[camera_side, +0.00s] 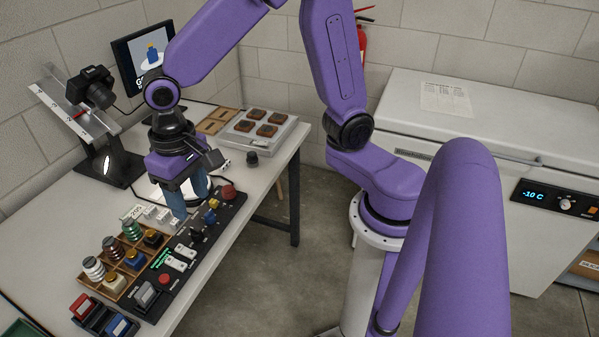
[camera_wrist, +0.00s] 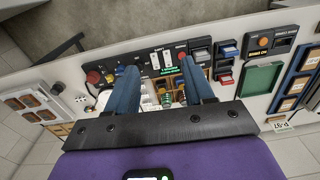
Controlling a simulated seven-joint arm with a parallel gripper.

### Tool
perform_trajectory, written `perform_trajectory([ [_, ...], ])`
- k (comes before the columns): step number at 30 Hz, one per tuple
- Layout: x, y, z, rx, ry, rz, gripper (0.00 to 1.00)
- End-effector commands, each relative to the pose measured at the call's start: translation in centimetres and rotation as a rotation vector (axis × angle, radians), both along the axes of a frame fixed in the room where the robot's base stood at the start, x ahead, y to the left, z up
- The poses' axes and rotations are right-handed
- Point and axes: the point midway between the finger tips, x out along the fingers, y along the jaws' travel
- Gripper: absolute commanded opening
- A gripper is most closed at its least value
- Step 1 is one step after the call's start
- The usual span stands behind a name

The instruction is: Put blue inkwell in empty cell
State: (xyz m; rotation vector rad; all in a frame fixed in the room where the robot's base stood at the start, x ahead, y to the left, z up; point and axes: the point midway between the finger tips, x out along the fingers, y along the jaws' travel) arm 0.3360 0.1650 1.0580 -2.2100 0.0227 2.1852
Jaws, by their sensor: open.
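Which cell is empty is too small to tell. My gripper (camera_side: 188,207) has blue fingers pointing down and apart, with nothing seen between them. It is above the table beyond the far end of the tray, to the right of the blue inkwell. In the wrist view my gripper (camera_wrist: 160,78) is open, and its fingers and palm hide part of the tray and inkwells.
A black control panel (camera_side: 178,280) with buttons and switches runs along the tray's right side. A light tray with brown blocks (camera_side: 290,126) is at the far end. A chest freezer (camera_side: 478,125) stands to the right.

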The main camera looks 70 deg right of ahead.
Motion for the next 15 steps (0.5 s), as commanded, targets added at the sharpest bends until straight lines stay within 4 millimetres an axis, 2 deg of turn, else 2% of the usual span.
perform_trajectory([
  [1,-2.0,-1.0,0.6,0.003,-0.005,0.106,0.52],
  [3,-4.5,-2.4,1.1,0.003,-0.008,0.266,0.52],
  [9,-11.4,-6.7,1.8,0.003,-0.017,0.707,0.52],
  [12,-14.0,-8.7,1.7,0.001,-0.021,0.890,0.52],
  [15,-15.9,-10.1,1.5,0.001,-0.024,1.021,0.52],
])
